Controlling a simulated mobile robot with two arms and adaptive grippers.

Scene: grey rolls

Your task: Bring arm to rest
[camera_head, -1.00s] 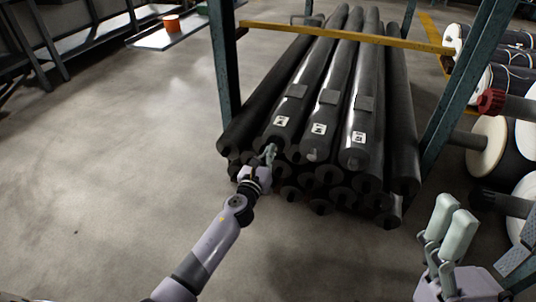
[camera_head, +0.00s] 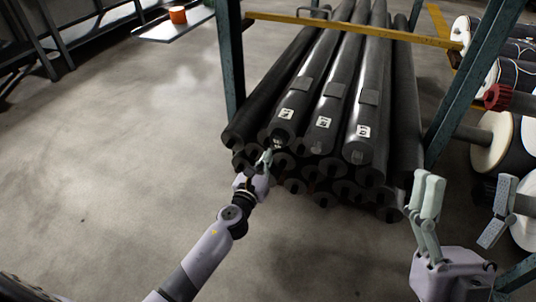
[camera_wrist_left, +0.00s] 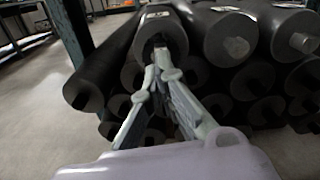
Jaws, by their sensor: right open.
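My left arm reaches up from the bottom of the head view. Its gripper (camera_head: 267,156) is at the front ends of the stacked dark rolls (camera_head: 322,110).
A teal rack with posts (camera_head: 230,60) and a yellow bar (camera_head: 350,28) stands around the stack. White-flanged reels (camera_head: 492,142) and a red-collared shaft (camera_head: 498,97) are at the right. An orange container (camera_head: 178,15) sits at the back left. The left floor is clear.

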